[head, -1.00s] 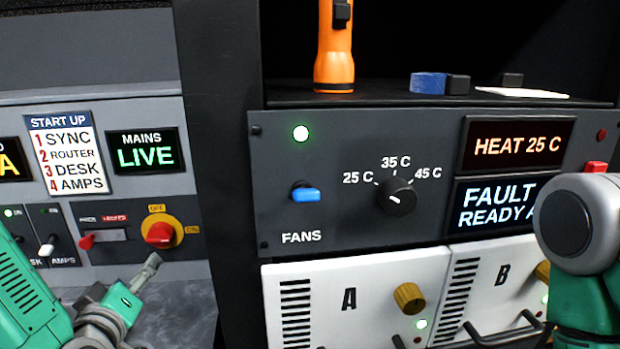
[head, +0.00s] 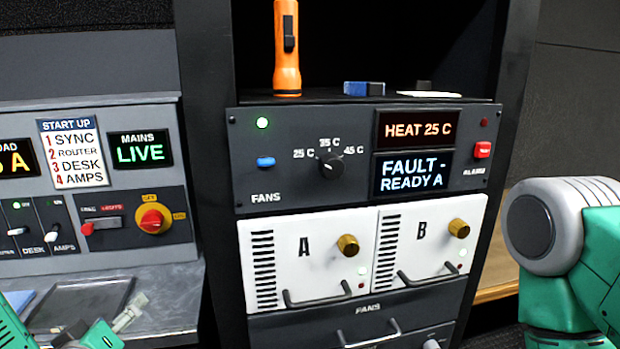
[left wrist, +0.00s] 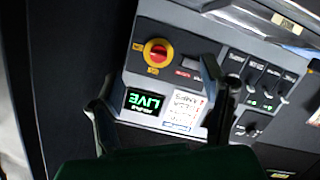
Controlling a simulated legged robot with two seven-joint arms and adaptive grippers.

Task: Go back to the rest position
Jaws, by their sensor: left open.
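My left gripper (head: 128,318) shows at the lower left of the head view, in front of the left console's desk. It also shows in the left wrist view (left wrist: 165,105), its two fingers apart with nothing between them. Beyond it there are the red rotary switch (left wrist: 157,53) on its yellow plate and the "LIVE" display (left wrist: 143,102). My right arm fills the right edge of the head view; its gripper is out of the picture.
The rack panel (head: 225,165) has a blue fans switch (head: 265,162), a knob (head: 331,164) and displays reading "HEAT 25 C" and "FAULT - READY A". White modules A (head: 304,270) and B (head: 422,255) sit below. An orange torch (head: 287,50) stands on top.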

